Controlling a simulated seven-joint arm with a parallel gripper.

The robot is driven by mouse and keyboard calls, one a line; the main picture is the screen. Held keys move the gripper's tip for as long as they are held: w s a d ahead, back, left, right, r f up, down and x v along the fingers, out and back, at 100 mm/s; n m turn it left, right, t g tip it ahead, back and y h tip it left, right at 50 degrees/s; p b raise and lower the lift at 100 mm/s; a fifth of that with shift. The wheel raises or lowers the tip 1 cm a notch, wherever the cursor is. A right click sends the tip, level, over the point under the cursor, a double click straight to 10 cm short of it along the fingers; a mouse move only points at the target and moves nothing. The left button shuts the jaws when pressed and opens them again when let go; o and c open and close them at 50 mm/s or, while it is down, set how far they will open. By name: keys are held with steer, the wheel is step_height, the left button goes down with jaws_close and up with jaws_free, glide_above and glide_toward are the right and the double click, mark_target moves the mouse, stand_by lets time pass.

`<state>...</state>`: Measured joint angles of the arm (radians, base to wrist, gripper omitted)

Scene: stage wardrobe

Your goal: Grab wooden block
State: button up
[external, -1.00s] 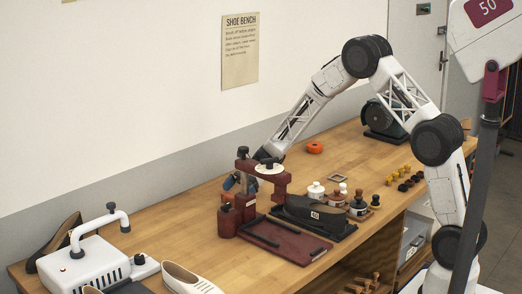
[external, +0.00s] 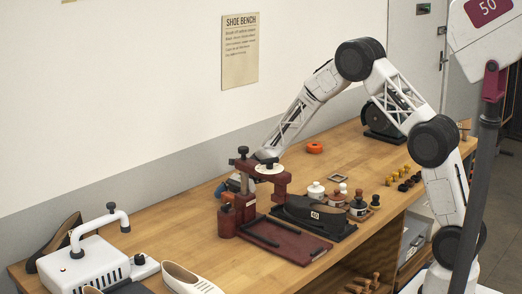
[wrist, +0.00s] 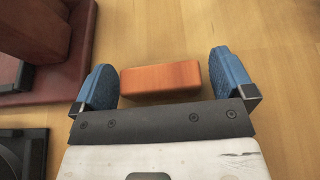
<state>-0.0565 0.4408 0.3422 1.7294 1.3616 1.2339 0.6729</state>
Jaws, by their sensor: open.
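In the wrist view, the wooden block (wrist: 160,79), an orange-brown bar, lies on the tabletop between the two blue fingers of my gripper (wrist: 161,62). The fingers are apart, one past each end of the block. In the external view, my gripper (external: 222,188) is low over the bench, with one blue fingertip showing beside a dark red press (external: 226,219).
The press stands close to my gripper, with a dark red tray (external: 275,247) in front. A black shoe form (external: 312,213), small bottles (external: 316,191) and an orange ring (external: 314,147) are to the right. A white machine (external: 85,268) stands front left. Bench behind is mostly clear.

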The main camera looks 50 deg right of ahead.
mark_target(230, 194)
steer(key=shift+c, duration=0.5)
steer(key=c, duration=0.8)
steer(key=shift+r, duration=5)
